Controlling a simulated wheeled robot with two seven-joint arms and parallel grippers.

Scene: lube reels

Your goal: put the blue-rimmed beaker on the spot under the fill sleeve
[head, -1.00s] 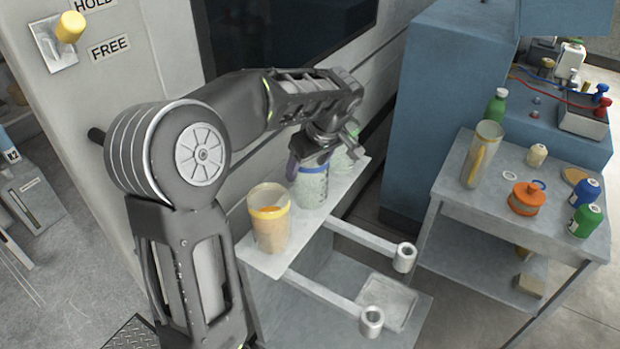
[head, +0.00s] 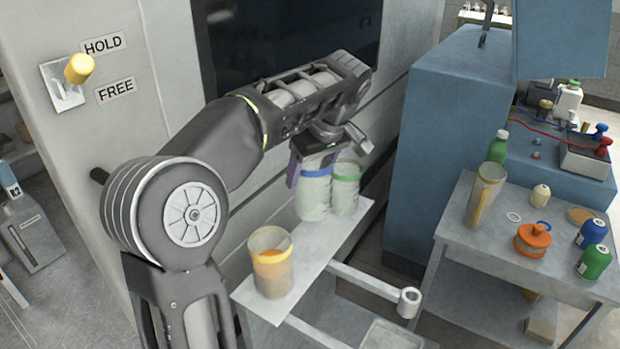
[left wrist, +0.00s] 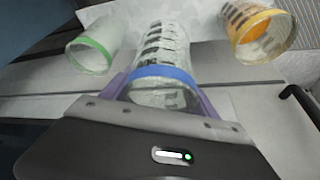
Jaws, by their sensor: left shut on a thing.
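My left gripper (head: 318,165) is shut on the blue-rimmed beaker (head: 312,198), a clear ribbed beaker held upright over the pale shelf (head: 318,262). It looks raised a little off the shelf. In the left wrist view the beaker (left wrist: 165,45) sits between the purple fingers, its blue rim nearest the camera. A hollow sleeve (head: 409,302) shows at the end of a bar sticking out from the shelf; I cannot tell whether it is the fill sleeve. No spot under it can be made out. My right gripper is not in view.
A green-rimmed beaker (head: 346,190) stands close right of the held one. A yellow-rimmed beaker (head: 270,275) with orange contents stands at the shelf's near end. A grey side table (head: 470,230) holds a pitcher (head: 485,195), bottles and an orange pot (head: 533,240).

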